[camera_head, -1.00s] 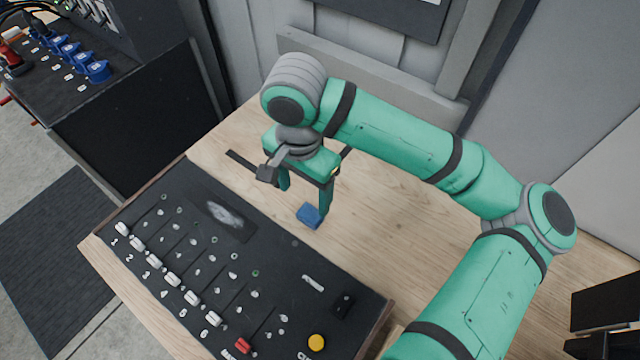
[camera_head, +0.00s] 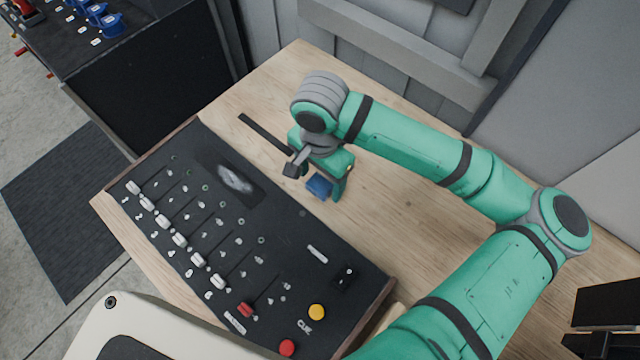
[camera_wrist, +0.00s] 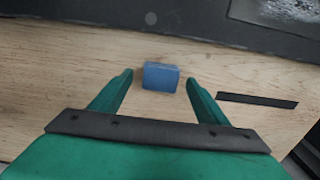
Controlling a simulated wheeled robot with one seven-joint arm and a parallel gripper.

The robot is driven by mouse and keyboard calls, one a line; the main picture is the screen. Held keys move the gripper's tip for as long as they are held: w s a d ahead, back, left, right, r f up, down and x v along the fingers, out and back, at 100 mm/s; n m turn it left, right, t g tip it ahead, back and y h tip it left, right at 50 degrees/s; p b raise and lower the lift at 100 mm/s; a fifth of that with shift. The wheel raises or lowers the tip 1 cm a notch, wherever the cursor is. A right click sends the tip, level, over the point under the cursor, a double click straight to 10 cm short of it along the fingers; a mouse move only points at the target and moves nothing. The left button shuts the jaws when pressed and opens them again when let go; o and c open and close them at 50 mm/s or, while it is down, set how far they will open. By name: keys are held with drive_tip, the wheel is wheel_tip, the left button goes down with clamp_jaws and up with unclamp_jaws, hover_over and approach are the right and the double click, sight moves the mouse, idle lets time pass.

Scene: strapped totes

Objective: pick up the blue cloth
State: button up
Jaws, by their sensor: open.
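The blue cloth (camera_head: 319,186) looks like a small folded block lying on the wooden table beside the black control panel. In the wrist view the cloth (camera_wrist: 161,76) sits between the two green fingers, near their tips, with bare wood showing on both sides of it. My gripper (camera_wrist: 160,82) is open and holds nothing. In the head view my gripper (camera_head: 322,188) points down at the cloth, and a finger stands just to its right. The gripper body partly hides the cloth there. I cannot tell how far the fingertips are above the table.
The black control panel (camera_head: 213,222) with sliders and buttons lies just left of the cloth. A thin black strip (camera_wrist: 258,100) lies on the wood to the right in the wrist view. Bare tabletop (camera_head: 410,215) is free right of the gripper. A grey wall stands behind.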

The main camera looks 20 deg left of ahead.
drive_tip(key=shift+f, duration=0.8)
drive_tip(key=shift+c, duration=0.4)
drive_tip(key=c, duration=1)
drive_tip(key=shift+r, duration=0.1)
drive_tip(key=shift+c, duration=0.2)
